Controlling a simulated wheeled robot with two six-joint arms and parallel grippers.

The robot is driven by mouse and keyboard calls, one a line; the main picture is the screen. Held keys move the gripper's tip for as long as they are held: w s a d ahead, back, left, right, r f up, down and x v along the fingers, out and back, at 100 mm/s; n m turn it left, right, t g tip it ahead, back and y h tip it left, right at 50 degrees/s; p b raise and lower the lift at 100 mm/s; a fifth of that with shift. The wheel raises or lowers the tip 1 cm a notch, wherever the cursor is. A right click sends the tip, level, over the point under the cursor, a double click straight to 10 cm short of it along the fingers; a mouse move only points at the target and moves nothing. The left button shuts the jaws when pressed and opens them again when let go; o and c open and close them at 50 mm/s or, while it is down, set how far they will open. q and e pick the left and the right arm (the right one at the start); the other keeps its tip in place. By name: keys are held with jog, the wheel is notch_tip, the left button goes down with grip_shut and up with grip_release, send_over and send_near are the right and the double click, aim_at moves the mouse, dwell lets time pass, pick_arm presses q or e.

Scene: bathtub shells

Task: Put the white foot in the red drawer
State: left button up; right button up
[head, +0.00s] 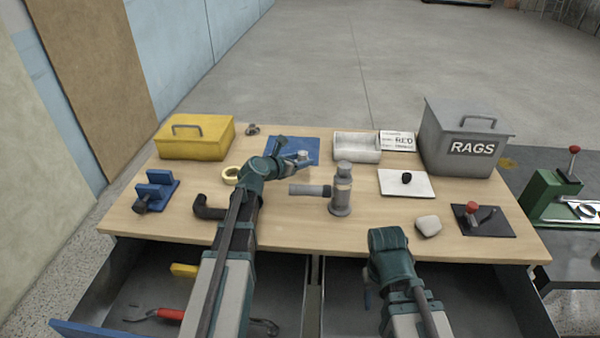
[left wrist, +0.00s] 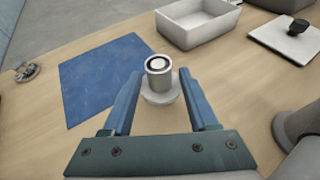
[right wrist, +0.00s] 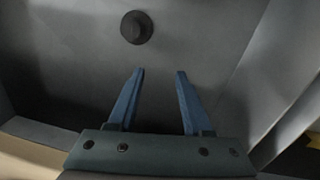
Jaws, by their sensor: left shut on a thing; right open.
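A pale grey-white foot (left wrist: 159,82), a short hollow cylinder on a round flange, sits between the fingers of my left gripper (left wrist: 160,78). In the head view the foot (head: 303,156) is at the edge of the blue mat, with my left gripper (head: 290,160) shut on it. I cannot tell whether it touches the table. My right gripper (right wrist: 160,72) is open and empty over the grey inside of the right drawer (head: 470,300). No red drawer front shows; the right drawer's front is out of view.
The left drawer, with a blue front (head: 85,329), is open and holds a red-handled tool (head: 170,314). A grey pump-like cylinder (head: 342,190) stands right of my left arm. A white tray (head: 357,148), rags bin (head: 465,135) and yellow box (head: 195,137) stand behind.

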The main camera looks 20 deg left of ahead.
aim_at(300, 175)
pick_arm(q)
notch_tip(300, 175, down, 4)
jog(key=b, duration=0.3)
jog(key=shift+r, duration=0.1)
pick_arm(e)
notch_tip(300, 175, down, 4)
jog(key=shift+r, duration=0.1)
pick_arm(q)
jog(key=shift+r, duration=0.1)
pick_arm(e)
jog(key=shift+r, duration=0.15)
pick_arm(q)
jog(key=o, duration=1.1)
